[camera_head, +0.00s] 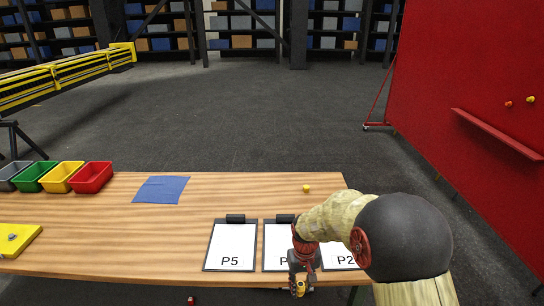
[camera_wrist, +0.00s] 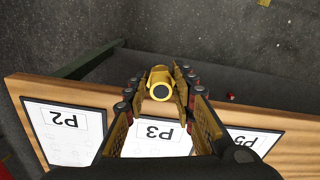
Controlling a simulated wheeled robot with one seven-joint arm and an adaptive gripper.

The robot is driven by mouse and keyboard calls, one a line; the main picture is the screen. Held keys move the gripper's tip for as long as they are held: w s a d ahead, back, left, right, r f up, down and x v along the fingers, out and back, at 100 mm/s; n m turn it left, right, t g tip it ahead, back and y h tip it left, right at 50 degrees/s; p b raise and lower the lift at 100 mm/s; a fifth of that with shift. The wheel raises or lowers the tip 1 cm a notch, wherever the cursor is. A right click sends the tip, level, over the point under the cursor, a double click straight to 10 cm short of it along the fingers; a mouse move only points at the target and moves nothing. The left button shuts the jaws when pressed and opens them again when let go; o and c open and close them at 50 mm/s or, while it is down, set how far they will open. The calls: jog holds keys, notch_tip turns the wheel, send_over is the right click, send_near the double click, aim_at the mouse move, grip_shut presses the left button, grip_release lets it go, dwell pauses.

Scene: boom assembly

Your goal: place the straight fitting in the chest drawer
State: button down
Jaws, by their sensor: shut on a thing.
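A yellow straight fitting (camera_wrist: 160,78), a short tube with a dark round opening, is between the fingers of my gripper (camera_wrist: 163,86) in the wrist view. The gripper is shut on it, with one finger on each side. In the head view, my gripper (camera_head: 300,284) hangs at the table's front edge, with the small yellow fitting (camera_head: 300,289) at its tip. In the wrist view the fitting is over the dark floor, just past the table edge. No chest drawer shows in either view.
On the wooden table (camera_head: 100,230) lie clipboards P5 (camera_head: 231,245), P3 (camera_wrist: 155,135) and P2 (camera_wrist: 66,125), a blue cloth (camera_head: 161,189), several coloured bins (camera_head: 91,178) and a small yellow part (camera_head: 306,188). A small red object (camera_head: 191,300) lies beyond the front edge.

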jog(key=s+d+f+m+b, duration=0.2)
jog(key=d+f+b, duration=0.2)
jog(key=d+f, duration=0.4)
jog(key=shift+d+f, duration=0.3)
jog(key=shift+d, duration=0.5)
